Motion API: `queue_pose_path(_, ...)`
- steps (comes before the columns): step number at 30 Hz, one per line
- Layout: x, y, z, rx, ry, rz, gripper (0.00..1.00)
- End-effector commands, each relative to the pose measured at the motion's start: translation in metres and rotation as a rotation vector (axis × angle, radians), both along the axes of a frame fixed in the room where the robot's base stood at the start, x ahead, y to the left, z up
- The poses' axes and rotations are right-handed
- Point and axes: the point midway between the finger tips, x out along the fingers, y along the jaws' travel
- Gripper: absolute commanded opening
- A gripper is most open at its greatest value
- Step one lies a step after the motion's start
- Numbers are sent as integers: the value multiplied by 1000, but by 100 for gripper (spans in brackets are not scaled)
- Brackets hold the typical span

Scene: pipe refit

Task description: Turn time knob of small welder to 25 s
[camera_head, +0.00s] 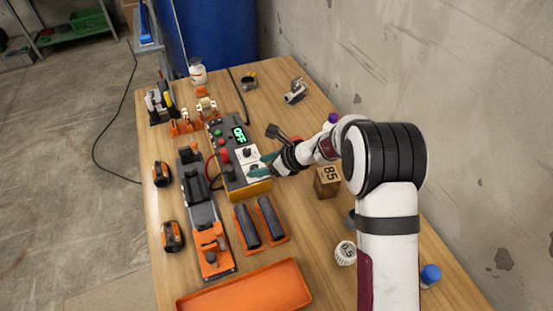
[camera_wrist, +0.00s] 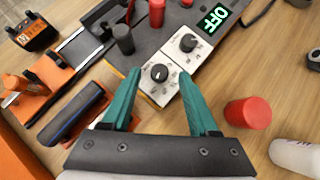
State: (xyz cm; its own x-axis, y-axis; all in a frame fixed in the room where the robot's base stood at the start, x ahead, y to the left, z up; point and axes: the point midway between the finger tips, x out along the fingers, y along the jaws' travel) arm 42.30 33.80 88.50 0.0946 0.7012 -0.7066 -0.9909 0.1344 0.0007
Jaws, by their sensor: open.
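The small welder (camera_head: 222,141) is a dark box with a white dial panel and a green display reading OFF (camera_head: 239,134); the display also shows in the wrist view (camera_wrist: 213,18). In the wrist view the panel has two knobs: a lower black one (camera_wrist: 159,72) with a white pointer, and an upper one (camera_wrist: 187,42). Their labels are too small to read. My gripper (camera_wrist: 157,73) has teal fingers and is open and empty. Its fingertips stand on either side of the lower knob; I cannot tell whether they touch it. In the head view my gripper (camera_head: 262,164) is over the panel.
A red cylinder (camera_wrist: 248,113) stands right of my fingers. Red and black knobs (camera_wrist: 123,39) rise from the welder's left part. A wooden block marked 85 (camera_head: 327,181), black bars on orange holders (camera_head: 259,222) and an orange tray (camera_head: 250,290) are nearby. A wall bounds the right.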

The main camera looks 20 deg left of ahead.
Motion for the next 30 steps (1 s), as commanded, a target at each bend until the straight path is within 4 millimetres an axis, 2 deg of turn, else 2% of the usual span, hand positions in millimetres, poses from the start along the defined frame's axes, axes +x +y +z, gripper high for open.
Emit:
queue_pose_path(9,-8,-68,70,1,-4,-3,60)
queue_pose_path(13,-11,-87,88,1,-2,-2,60)
queue_pose_path(18,-13,-97,99,1,-1,-1,60)
queue_pose_path(30,-14,-98,99,0,-1,1,60)
